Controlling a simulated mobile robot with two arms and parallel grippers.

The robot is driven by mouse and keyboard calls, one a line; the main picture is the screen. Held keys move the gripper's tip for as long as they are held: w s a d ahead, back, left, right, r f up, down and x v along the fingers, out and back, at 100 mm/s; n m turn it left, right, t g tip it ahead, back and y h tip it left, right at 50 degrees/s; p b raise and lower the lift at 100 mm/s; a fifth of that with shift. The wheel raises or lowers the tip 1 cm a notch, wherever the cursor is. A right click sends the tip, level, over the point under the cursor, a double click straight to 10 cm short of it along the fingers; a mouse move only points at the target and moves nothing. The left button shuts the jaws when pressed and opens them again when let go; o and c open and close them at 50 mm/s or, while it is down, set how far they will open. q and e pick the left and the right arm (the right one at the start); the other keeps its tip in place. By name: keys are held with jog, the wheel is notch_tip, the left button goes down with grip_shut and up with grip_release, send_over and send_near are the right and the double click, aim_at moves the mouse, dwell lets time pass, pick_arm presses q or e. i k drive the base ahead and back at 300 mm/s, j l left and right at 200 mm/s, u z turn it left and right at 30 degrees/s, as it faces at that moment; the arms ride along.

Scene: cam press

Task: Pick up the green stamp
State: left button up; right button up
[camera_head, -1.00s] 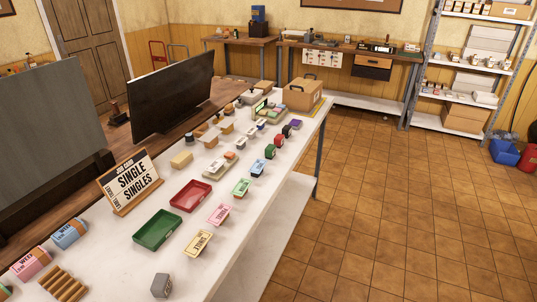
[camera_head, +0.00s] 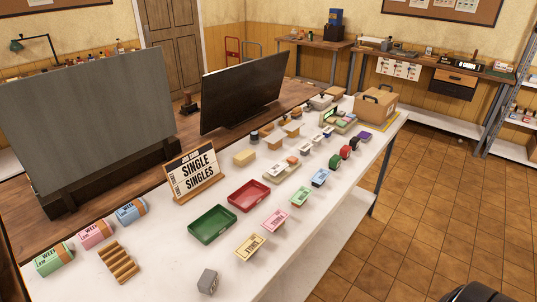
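A dark green stamp-like block (camera_head: 335,161) stands on the white table (camera_head: 330,225) in the head view, in a row near the table's right edge. A red block (camera_head: 346,152) is just behind it and a blue one (camera_head: 320,177) is just in front. A flat light green labelled piece (camera_head: 299,196) lies nearer in the same row, before pink (camera_head: 275,221) and yellow (camera_head: 250,246) ones. I cannot tell for certain which green piece is the stamp. Neither of my grippers is in view.
A green tray (camera_head: 212,238) and a red tray (camera_head: 248,208) sit left of the row. A cardboard box (camera_head: 376,104) is at the far end. Open tiled floor (camera_head: 425,200) lies to the right.

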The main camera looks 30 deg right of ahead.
aim_at(335, 163)
jog(key=l+u, duration=0.25)
jog(key=l, duration=0.2)
jog(key=l+u, duration=0.3)
jog(key=l, duration=0.2)
jog(key=l+u, duration=0.25)
jog(key=l, duration=0.25)
jog(key=k+l+u, duration=0.1)
jog(key=l+u, duration=0.2)
jog(key=l, duration=0.15)
jog(key=k+l+u, duration=0.25)
jog(key=l, duration=0.2)
jog(key=l+u, duration=0.25)
jog(key=l, duration=0.15)
jog(key=k, duration=0.05)
